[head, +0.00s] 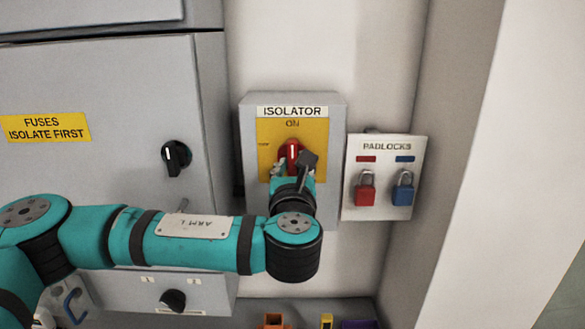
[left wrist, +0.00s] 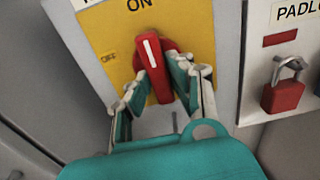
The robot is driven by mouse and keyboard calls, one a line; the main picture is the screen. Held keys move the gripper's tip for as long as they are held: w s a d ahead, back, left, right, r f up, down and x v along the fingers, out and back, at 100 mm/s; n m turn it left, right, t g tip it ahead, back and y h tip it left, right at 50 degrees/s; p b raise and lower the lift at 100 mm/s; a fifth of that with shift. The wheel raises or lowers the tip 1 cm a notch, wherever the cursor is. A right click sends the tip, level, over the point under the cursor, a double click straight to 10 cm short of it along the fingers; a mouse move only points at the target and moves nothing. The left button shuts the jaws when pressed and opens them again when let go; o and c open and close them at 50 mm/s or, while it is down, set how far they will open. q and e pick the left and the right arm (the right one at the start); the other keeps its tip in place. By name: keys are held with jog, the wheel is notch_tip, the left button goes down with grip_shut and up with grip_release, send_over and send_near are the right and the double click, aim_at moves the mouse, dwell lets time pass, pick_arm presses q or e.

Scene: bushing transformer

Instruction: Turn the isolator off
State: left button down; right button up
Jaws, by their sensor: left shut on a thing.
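The isolator (head: 329,110) is a grey wall box with a yellow plate marked ON at the top and OFF at the left. Its red handle (head: 292,152) has a white line and stands close to upright, toward ON. In the left wrist view the handle (left wrist: 153,65) looks slightly tilted, its line toward ON. My left gripper (head: 292,168) is at the handle, and the left wrist view shows its fingers (left wrist: 158,92) on either side of the handle, shut on it. The handle's lower part is partly hidden by the gripper in the head view. My right gripper is not in view.
A padlock board (head: 382,208) with a red padlock (head: 365,190) and a blue padlock (head: 402,190) hangs close to the right of the isolator. A grey cabinet (head: 110,110) with a black rotary knob (head: 176,157) stands to the left. Coloured items (head: 272,320) sit below.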

pick_arm(q)
jog(key=shift+f+n+b, duration=0.2)
jog(key=shift+n+b, duration=0.1)
jog(key=shift+b, duration=0.25)
jog(key=n+b, duration=0.7)
jog(key=b, duration=0.1)
jog(key=shift+d+n, duration=0.25)
jog(key=shift+n, duration=0.05)
jog(key=n+b, duration=0.3)
jog(key=n, duration=0.1)
jog(key=shift+d+r+n+b, duration=0.1)
jog(key=shift+r+n+b, duration=0.1)
jog(key=shift+n+b, duration=0.15)
jog(key=n+b, duration=0.1)
jog(key=n, duration=0.2)
jog(key=n+b, duration=0.1)
jog(key=shift+r+n+b, duration=0.3)
jog(key=shift+n, duration=0.05)
jog(key=c, duration=1.2)
grip_release()
jog(key=shift+s+r, duration=0.1)
